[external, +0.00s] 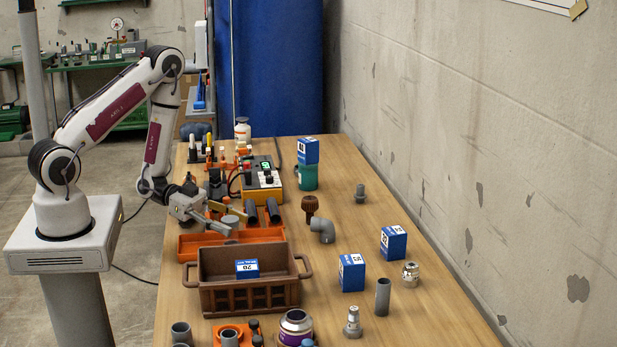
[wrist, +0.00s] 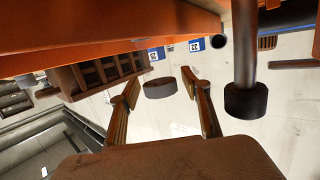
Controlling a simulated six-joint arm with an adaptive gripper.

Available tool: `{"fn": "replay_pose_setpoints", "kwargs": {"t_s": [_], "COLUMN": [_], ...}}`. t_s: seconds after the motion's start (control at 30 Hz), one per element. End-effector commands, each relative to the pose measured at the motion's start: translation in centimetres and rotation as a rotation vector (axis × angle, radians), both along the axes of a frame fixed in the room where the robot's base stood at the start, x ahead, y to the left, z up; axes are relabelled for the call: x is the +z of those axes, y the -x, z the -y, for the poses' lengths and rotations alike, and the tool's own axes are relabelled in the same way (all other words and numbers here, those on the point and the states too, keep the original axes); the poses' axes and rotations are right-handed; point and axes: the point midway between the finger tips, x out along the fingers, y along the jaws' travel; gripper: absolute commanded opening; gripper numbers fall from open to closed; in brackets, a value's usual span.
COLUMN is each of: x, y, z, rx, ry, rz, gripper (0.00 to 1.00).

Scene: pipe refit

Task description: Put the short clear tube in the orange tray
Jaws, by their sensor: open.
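My gripper (external: 233,221) is open above the orange tray (external: 194,247), reaching right from the wrist. A short greyish cylinder (external: 231,220) shows at its fingertips. In the wrist view my gripper (wrist: 160,84) has its two fingers spread. A short, wide grey-brown cylinder (wrist: 159,89) appears between them, with visible gaps on both sides. It may be the short clear tube, but it does not look clear. I cannot tell whether it touches anything. The orange tray is partly hidden behind the brown crate.
The brown crate (external: 250,297) holds a blue box (external: 247,269) in front of the tray. Two dark tubes (external: 262,213) stand right of my gripper. A grey elbow (external: 323,231), blue boxes (external: 394,242) and a grey pipe (external: 383,297) stand to the right. The table's right side has free room.

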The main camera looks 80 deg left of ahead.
Motion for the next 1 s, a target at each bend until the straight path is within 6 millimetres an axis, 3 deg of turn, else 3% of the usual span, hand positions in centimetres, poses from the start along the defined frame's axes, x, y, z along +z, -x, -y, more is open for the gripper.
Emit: {"fn": "replay_pose_setpoints", "kwargs": {"t_s": [1.0], "x": [1.5], "y": [5.4], "z": [-4.0], "rx": [0.003], "ry": [0.0], "rz": [0.0], "gripper": [0.47]}}
